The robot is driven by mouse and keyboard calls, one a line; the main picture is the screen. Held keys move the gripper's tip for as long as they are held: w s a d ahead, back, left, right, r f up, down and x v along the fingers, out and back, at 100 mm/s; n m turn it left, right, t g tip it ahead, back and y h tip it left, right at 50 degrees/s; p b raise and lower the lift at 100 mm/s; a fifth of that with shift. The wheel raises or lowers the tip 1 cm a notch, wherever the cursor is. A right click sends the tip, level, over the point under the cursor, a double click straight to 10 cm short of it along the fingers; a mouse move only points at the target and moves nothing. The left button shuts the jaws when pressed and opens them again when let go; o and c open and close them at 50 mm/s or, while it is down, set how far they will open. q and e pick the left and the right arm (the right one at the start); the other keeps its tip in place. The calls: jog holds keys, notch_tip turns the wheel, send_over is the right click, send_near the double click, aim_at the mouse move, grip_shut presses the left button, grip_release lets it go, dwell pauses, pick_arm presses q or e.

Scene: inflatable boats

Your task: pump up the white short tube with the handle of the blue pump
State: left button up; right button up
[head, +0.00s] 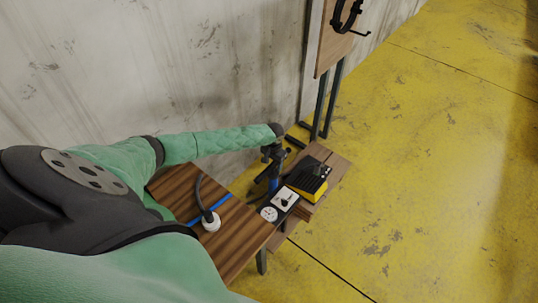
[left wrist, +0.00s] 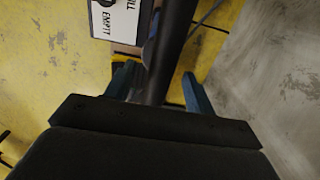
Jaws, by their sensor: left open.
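The blue pump (head: 274,184) stands upright at the far end of the wooden table, with its black handle at the top. My left gripper (head: 271,153) is at the top of the pump and partly covers the handle. In the left wrist view the gripper (left wrist: 160,82) is open, with one finger on each side of a dark bar (left wrist: 172,45) that seems to be the handle. I cannot tell whether the fingers touch it. The white short tube (head: 211,221) sits on the table, with a dark hose joined to it. My right gripper is not in view.
A white FILL/EMPTY panel (left wrist: 116,20) lies close to the left gripper; in the head view, this switch panel (head: 285,199) is beside a round gauge (head: 269,214). A yellow and black device (head: 309,180) stands right of the pump. The wooden table (head: 240,240) borders open yellow floor.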

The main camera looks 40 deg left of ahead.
aim_at(273, 163)
pick_arm(q)
jog(key=shift+r+p, duration=2.1)
jog(key=shift+r, duration=0.55)
jog(key=shift+c, duration=0.4)
